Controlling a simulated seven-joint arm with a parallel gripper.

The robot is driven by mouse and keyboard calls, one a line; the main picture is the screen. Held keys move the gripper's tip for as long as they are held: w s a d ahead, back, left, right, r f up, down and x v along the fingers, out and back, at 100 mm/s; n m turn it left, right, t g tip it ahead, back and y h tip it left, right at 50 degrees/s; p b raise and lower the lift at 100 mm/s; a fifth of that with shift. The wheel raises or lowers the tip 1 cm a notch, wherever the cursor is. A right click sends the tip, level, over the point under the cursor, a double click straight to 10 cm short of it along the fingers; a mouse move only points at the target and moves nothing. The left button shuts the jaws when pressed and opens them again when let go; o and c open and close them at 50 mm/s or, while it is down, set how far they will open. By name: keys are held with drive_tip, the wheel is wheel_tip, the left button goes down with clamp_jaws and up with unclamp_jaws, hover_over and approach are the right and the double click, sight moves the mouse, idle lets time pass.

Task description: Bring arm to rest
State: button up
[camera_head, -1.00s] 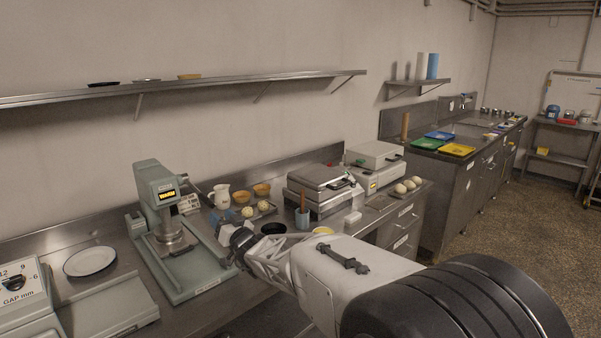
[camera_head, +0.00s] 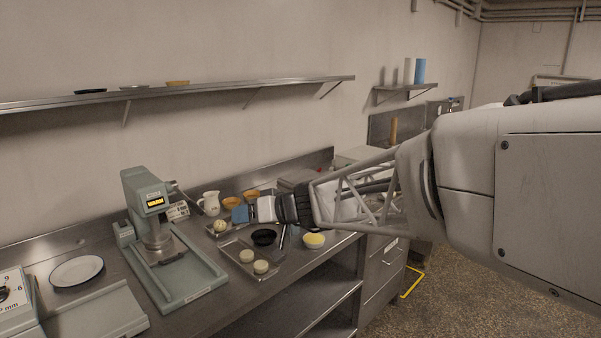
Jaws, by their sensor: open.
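My arm reaches in from the right, and my gripper (camera_head: 262,209) points left above the steel counter (camera_head: 215,310). Its jaws are open, though the gap between the fingers is hard to make out from this side. I see nothing held in it. A blue object (camera_head: 240,214) shows just beyond the fingertips; I cannot tell whether they touch. Below the gripper are a dark bowl (camera_head: 264,237) and a metal tray (camera_head: 270,275) with two pale dough rounds (camera_head: 247,256). My arm hides much of the counter's right part.
A green-grey press (camera_head: 150,205) marked WARM stands left of the gripper. A white jug (camera_head: 210,203), orange bowls (camera_head: 231,202) and a yellow-filled bowl (camera_head: 314,241) are close by. A white plate (camera_head: 77,270) lies far left. A wall shelf (camera_head: 220,88) runs above.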

drive_tip(key=s+d+f+m+h, duration=0.2)
drive_tip(key=s+d+h, duration=0.2)
drive_tip(key=s+d, duration=0.6)
drive_tip(key=s+d+f+m+g+h, duration=0.1)
drive_tip(key=s+d+h, duration=0.4)
drive_tip(key=s+d, duration=0.5)
drive_tip(key=s+d+f+m+g+h, duration=0.1)
drive_tip(key=s+d+m+h, duration=0.3)
drive_tip(key=s+d, duration=0.6)
drive_tip(key=shift+s+d+f+m, duration=0.3)
drive_tip(key=shift+s+f+m, duration=0.4)
drive_tip(key=shift+s+f, duration=0.25)
drive_tip(key=shift+w+r, duration=0.1)
